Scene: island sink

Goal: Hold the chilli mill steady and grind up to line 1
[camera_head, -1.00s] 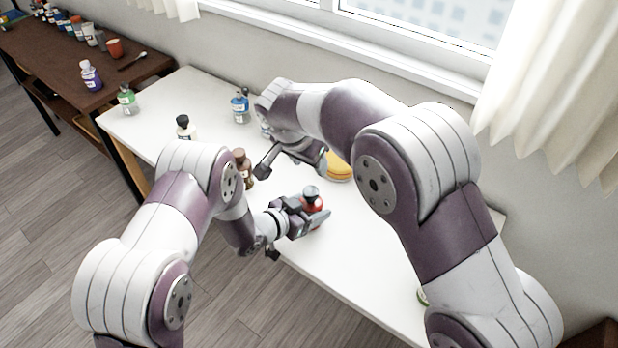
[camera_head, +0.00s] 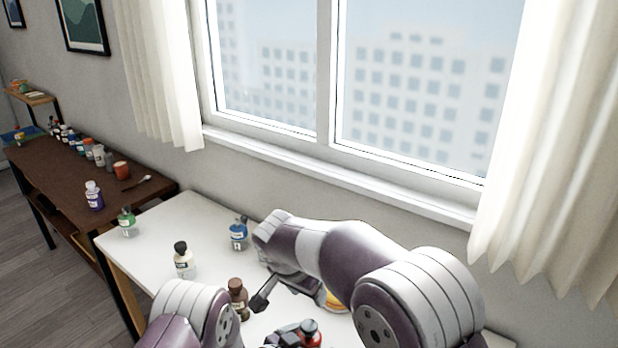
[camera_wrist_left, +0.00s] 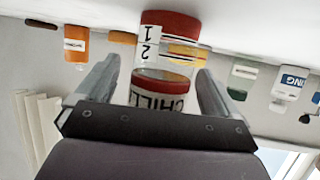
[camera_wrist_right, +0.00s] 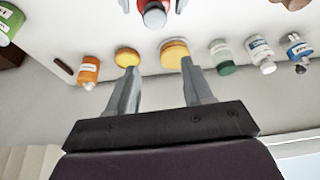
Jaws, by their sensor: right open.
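The chilli mill (camera_head: 309,334), red and clear, stands on the white table at the bottom edge of the head view. In the left wrist view it appears upside down, with the label lines 1 and 2 (camera_wrist_left: 148,42) and the word CHILLI (camera_wrist_left: 160,101). My left gripper (camera_wrist_left: 159,64) has its fingers on either side of the mill, with visible gaps beside it; the head view shows only part of this gripper (camera_head: 287,336). My right gripper (camera_wrist_right: 160,70) is open and empty, above and behind the mill in the head view. The mill's red part (camera_wrist_right: 155,14) shows at the right wrist view's top edge.
A brown bottle (camera_head: 237,300), white bottle (camera_head: 183,262), blue bottle (camera_head: 238,236) and green bottle (camera_head: 127,223) stand on the white table (camera_head: 150,238). Yellow round items (camera_wrist_right: 175,53) lie near the mill. A brown side table (camera_head: 70,185) holds more jars. The window wall bounds the back.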

